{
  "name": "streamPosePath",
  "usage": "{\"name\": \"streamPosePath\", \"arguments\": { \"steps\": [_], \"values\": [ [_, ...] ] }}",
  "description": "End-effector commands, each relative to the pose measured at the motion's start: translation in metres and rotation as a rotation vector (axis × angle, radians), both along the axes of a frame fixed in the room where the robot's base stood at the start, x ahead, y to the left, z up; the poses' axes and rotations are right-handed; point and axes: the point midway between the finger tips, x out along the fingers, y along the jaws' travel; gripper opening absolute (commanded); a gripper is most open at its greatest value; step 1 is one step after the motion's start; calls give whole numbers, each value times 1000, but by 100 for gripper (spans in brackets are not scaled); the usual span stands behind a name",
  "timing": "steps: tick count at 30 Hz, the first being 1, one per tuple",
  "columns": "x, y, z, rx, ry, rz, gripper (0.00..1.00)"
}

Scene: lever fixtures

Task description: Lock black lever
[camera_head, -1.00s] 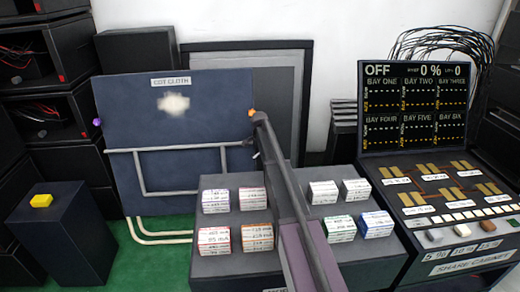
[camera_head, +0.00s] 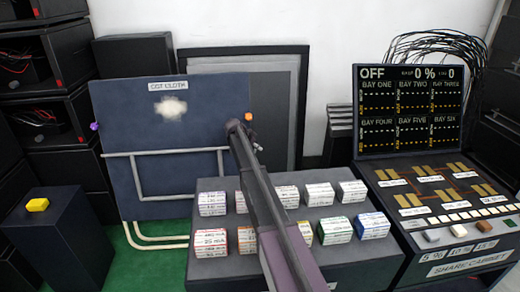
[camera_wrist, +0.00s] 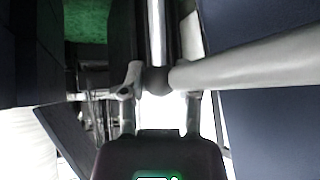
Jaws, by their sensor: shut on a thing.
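The blue cloth board (camera_head: 135,120) stands at the left with a pale tubular bar (camera_head: 165,151) across its front. My gripper (camera_wrist: 158,95) is at the right end of this bar by the board's right edge. Its fingers are shut on a small dark round knob (camera_wrist: 157,80), which sits between them. The pale tube (camera_wrist: 240,66) runs right from the knob in the wrist view, and a shiny rod (camera_wrist: 157,30) runs up. The knob looks like the black lever's end, but the lever's full shape and its lock are hidden. My arm covers this spot in the head view.
An orange knob (camera_head: 249,117) sticks out at the board's right edge, a purple one (camera_head: 95,127) at its left. A bench (camera_head: 345,262) with several small boxes lies under my arm. A control cabinet (camera_head: 440,200) stands right. A yellow button (camera_head: 37,204) tops a left pedestal.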

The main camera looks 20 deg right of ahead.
Motion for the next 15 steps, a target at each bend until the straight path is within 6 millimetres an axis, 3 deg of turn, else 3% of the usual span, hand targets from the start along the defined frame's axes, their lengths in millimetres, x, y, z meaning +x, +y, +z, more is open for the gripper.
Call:
{"name": "streamPosePath", "arguments": {
  "steps": [15],
  "values": [
    [-1, -1, 2, -43, 11, 4, 0]
  ]
}}
